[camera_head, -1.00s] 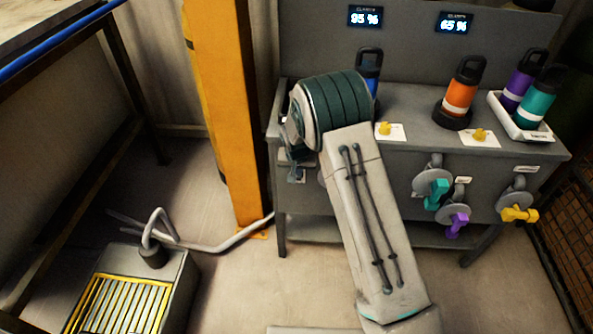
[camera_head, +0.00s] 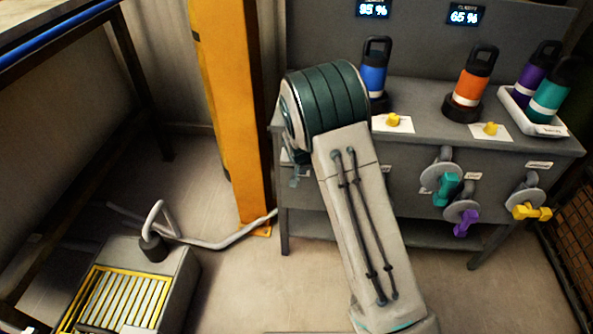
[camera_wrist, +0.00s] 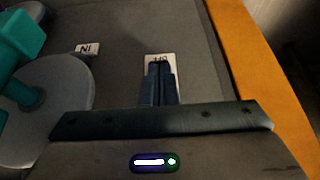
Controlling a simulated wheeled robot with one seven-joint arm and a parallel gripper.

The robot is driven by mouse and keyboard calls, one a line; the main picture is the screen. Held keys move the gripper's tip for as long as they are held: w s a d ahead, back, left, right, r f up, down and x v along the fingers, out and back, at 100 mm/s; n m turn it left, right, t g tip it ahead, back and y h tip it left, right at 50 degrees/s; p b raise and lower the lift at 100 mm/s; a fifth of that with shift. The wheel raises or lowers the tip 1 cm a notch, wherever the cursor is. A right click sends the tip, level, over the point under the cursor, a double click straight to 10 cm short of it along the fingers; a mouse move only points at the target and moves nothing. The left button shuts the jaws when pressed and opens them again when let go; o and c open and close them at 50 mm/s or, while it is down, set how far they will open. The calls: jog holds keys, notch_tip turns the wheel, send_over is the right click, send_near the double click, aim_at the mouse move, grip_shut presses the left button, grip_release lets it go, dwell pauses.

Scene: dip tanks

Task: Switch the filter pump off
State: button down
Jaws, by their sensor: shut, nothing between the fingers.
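My gripper (camera_wrist: 159,72) is shut and empty in the wrist view. Its fingertips overlap a white label (camera_wrist: 160,59) on the grey panel. The label's text is partly covered, and any switch behind the fingers is hidden. In the head view my own arm stands in front of the left part of the grey bench (camera_head: 420,112), and only a small part of my wrist shows beside it. I cannot make out the filter pump's switch in either view. A grey box with a yellow-edged grille (camera_head: 122,296) and a pipe stands on the floor at lower left; I cannot tell if it is the pump.
The bench front carries teal (camera_head: 447,188), purple (camera_head: 466,222) and yellow (camera_head: 531,211) valve handles. Blue (camera_head: 374,78) and orange (camera_head: 473,82) bottles stand on top, with two more in a white tray (camera_head: 536,126). An orange post (camera_head: 232,120) stands left of the bench.

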jog(key=shift+s+f+b, duration=0.5)
jog(key=shift+f+b, duration=0.25)
jog(key=shift+b, duration=0.1)
jog(key=shift+w+d+r, duration=0.1)
jog(key=shift+w+r, duration=0.25)
jog(key=shift+w, duration=0.35)
jog(key=shift+s, duration=0.1)
